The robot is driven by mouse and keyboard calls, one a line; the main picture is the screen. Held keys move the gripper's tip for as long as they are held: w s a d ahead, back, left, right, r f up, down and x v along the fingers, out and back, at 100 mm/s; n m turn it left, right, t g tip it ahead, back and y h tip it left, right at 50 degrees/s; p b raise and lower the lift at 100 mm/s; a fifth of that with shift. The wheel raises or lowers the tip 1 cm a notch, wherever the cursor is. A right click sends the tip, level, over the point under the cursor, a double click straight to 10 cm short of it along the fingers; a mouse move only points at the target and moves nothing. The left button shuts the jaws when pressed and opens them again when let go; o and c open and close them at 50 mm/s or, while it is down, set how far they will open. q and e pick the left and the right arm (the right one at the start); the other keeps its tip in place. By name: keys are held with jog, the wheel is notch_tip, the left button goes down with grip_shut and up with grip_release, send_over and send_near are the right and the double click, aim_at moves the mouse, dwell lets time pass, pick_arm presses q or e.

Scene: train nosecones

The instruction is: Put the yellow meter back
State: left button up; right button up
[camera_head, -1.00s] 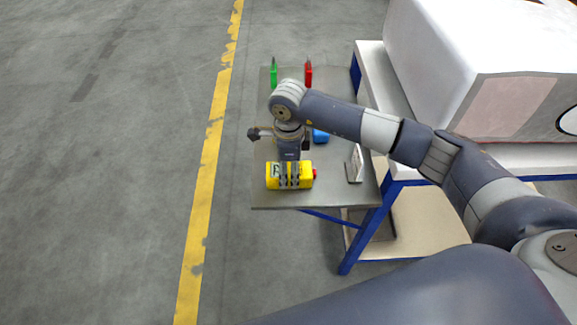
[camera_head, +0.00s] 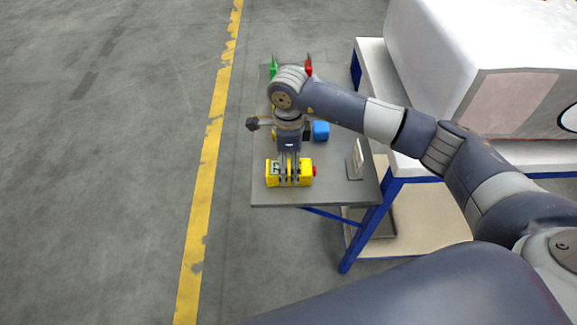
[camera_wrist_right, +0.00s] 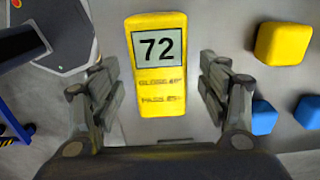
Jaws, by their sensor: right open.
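In the right wrist view the meter (camera_wrist_right: 159,85) shows a display reading 72. My right gripper (camera_head: 289,182) is above the meter, and its fingers overlap it in the head view. In the right wrist view my right gripper (camera_wrist_right: 162,88) is open, with one finger on each side of the meter and visible gaps between. My left gripper is out of view.
A blue block (camera_head: 320,130) lies behind the meter. Green (camera_head: 273,69) and red (camera_head: 308,67) tools are at the table's back. A small upright plate (camera_head: 356,160) stands at the right. A yellow block (camera_wrist_right: 283,43) shows in the wrist view. A white nosecone (camera_head: 440,60) is beyond.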

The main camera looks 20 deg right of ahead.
notch_tip(320, 180, up, 10)
jog(key=b, duration=0.2)
